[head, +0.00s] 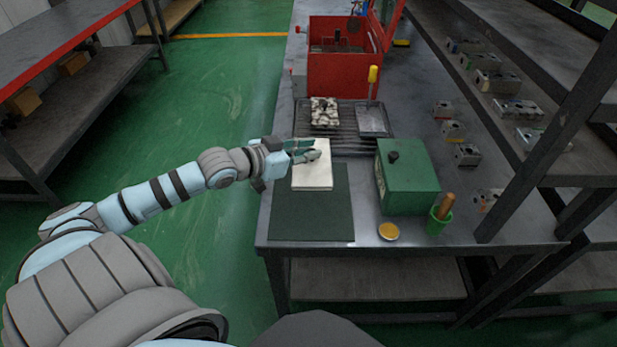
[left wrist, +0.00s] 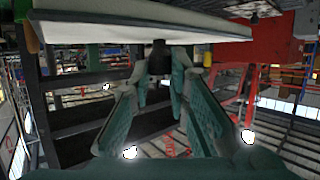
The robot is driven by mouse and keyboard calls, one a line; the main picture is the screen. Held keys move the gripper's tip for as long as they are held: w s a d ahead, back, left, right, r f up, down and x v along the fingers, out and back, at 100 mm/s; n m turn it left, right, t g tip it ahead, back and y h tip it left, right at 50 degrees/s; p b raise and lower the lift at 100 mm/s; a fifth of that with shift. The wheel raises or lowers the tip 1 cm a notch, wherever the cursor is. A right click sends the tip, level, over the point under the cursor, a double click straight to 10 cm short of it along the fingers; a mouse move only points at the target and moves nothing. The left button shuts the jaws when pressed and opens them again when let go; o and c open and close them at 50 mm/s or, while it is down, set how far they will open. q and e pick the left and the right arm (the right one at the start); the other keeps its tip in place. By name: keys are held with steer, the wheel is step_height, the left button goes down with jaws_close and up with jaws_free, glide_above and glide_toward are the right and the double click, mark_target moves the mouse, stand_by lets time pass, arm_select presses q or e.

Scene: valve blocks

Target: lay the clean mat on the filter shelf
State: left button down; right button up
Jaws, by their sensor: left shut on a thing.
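The clean mat (head: 312,177) is a pale, flat slab near the bench's left edge, over a dark green sheet (head: 311,218). My left gripper (head: 307,151) is at its far end, shut on it. In the left wrist view the mat (left wrist: 130,30) spans the top, and the fingertips (left wrist: 160,70) close around a dark knob (left wrist: 158,56) just under it. I cannot tell whether the mat touches the sheet. A slatted rack (head: 345,143) lies beyond; I cannot tell if it is the filter shelf. A black-and-white blotched mat (head: 324,112) lies on it. My right gripper is not in view.
A red open-lidded box (head: 345,73) stands behind the rack. A grey tray (head: 372,121) with a yellow-handled tool (head: 372,76) is on the rack's right. A green box (head: 408,178), green cup (head: 438,222) and yellow lid (head: 389,231) stand right. Shelving with valve blocks (head: 467,155) is farther right.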

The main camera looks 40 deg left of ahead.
arm_select(q)
step_height(320, 180, down, 12)
steer(key=b, duration=0.5)
steer(key=shift+f, duration=0.1)
steer(key=shift+f+b, duration=0.15)
steer(key=shift+b, duration=0.15)
steer(key=c, duration=1.5)
jaws_free()
steer(key=shift+c, duration=0.2)
